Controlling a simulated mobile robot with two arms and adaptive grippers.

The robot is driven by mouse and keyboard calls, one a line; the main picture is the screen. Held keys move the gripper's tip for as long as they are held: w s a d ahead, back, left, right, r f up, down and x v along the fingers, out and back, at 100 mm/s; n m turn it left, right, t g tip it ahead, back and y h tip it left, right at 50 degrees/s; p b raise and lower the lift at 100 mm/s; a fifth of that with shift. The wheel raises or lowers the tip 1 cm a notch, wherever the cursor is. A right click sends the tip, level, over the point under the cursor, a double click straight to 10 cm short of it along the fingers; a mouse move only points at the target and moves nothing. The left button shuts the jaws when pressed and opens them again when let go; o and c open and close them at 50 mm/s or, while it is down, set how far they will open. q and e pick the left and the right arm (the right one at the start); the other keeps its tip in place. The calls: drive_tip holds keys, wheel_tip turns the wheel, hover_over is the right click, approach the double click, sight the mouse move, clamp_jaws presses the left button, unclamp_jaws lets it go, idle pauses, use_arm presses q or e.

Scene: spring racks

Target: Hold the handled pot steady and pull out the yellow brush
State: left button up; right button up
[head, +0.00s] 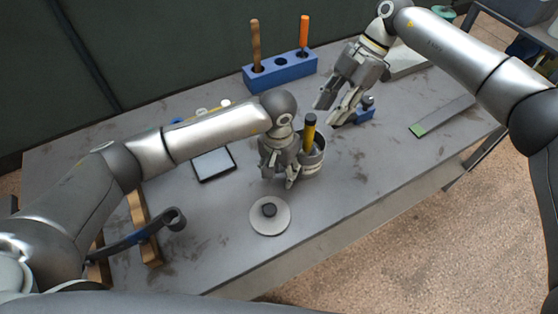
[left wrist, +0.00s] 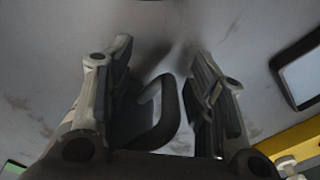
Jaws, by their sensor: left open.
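The yellow brush (head: 309,136) with a dark top stands upright in the grey handled pot (head: 314,163) near the middle of the table. My left gripper (head: 278,179) is at the pot's left side and hides part of it. In the left wrist view, my left gripper's fingers (left wrist: 163,75) are apart, with the pot's dark looped handle (left wrist: 165,112) between them; I cannot tell whether they touch it. My right gripper (head: 326,112) is open and empty, behind and to the right of the brush, clear of it.
A blue holder (head: 290,76) with a wooden-handled tool (head: 256,45) and an orange-handled one (head: 304,33) stands at the back. A small blue block (head: 366,115) is close to my right gripper. A round lid (head: 270,217) lies in front.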

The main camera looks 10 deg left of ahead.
use_arm(q)
drive_tip(key=shift+f, duration=0.3)
clamp_jaws()
idle(0.6)
